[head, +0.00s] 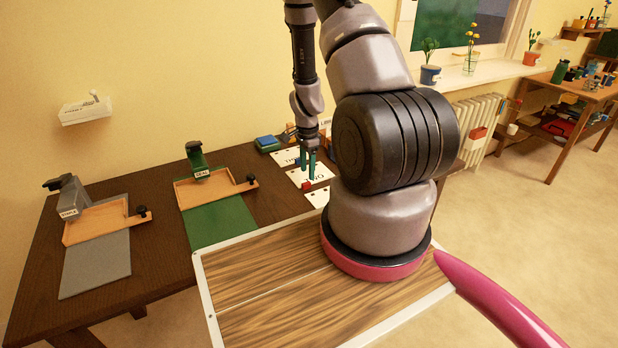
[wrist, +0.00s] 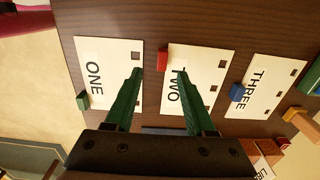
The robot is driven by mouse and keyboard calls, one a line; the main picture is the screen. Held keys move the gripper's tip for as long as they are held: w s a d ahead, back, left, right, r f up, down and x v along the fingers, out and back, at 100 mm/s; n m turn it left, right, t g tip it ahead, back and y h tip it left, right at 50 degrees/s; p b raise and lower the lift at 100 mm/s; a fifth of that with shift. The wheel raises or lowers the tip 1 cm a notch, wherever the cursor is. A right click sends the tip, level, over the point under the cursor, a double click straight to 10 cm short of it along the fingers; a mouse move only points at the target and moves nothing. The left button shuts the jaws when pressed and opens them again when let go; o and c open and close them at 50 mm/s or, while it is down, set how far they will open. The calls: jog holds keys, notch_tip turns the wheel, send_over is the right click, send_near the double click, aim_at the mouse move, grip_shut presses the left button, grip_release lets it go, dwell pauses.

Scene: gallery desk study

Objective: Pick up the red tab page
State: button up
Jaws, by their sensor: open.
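The red tab page is a white sheet marked TWO (wrist: 205,62), lying flat on the dark desk; it also shows in the head view (head: 322,172). Its red tab (wrist: 163,59) sits at the page's left edge in the wrist view and also shows in the head view (head: 307,185). My gripper (wrist: 159,72) has green fingers, open and empty. In the wrist view the red tab appears between and just beyond the fingertips. In the head view the fingers (head: 308,172) point down over the page, close to the tab. The exact height above it is unclear.
Page ONE (wrist: 110,55) with a green tab and page THREE (wrist: 265,78) with a blue tab flank it. Left on the desk stand the grey station (head: 95,265) and the green station (head: 222,222), each with a wooden tray. Small blocks lie near page THREE.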

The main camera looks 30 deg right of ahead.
aim_at(307, 182)
notch_tip(307, 182, down, 5)
jog(key=shift+w+f, duration=0.1)
jog(key=shift+w, duration=0.05)
grip_shut()
